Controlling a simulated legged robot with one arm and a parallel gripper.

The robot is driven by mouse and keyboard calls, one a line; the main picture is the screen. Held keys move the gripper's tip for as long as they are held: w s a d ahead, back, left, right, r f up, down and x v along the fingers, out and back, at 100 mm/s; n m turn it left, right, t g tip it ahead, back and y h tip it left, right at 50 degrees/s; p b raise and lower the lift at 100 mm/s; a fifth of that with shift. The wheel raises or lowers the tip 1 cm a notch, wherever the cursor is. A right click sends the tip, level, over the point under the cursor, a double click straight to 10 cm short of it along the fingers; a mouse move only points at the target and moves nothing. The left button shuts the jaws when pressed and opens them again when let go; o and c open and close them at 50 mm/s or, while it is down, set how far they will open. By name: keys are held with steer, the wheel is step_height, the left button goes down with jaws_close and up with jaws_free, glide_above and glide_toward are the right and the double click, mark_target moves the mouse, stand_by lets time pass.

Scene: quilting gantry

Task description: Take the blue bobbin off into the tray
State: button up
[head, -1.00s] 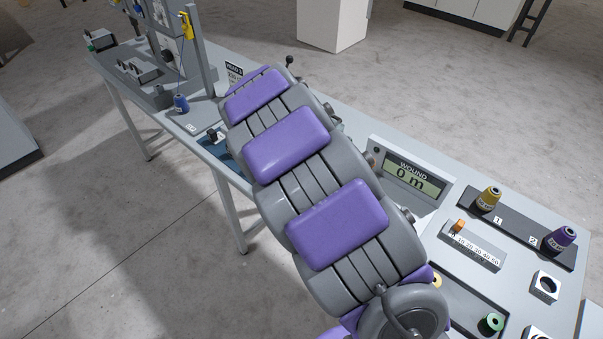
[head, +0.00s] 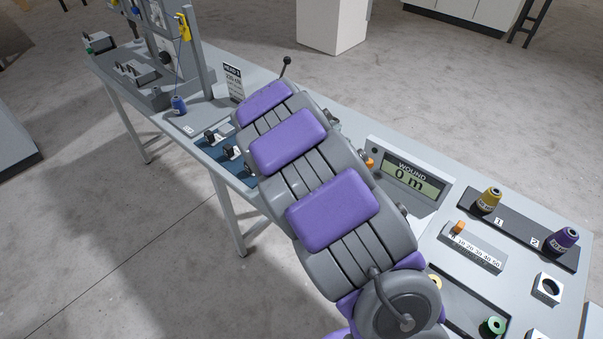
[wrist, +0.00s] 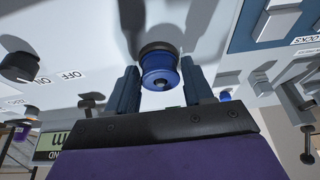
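A blue bobbin (wrist: 160,72) sits in the middle of the wrist view, against a dark round fitting (wrist: 159,48) on a pale grey surface. My gripper (wrist: 160,68) has one blue finger on each side of it. The fingers stand apart by about the bobbin's width; I cannot tell whether they press on it. In the head view my arm hides the gripper and this bobbin. A dark shallow tray (head: 462,312) lies at the lower right of the bench, partly behind my arm, with a green bobbin (head: 493,326) and a yellow one (head: 436,282) there.
A display (head: 411,181) reads WOUND 0 m. Gold (head: 488,200) and purple (head: 563,240) thread cones stand on a dark strip behind a numbered scale (head: 472,247). Further left are a blue cone (head: 178,105), a blue panel with switches (head: 226,150) and an upright post (head: 196,55).

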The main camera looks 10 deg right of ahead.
steer(key=c, duration=0.8)
steer(key=shift+a+r, duration=0.1)
steer(key=shift+r, duration=0.1)
steer(key=shift+r+p, duration=0.65)
steer(key=shift+r, duration=1.4)
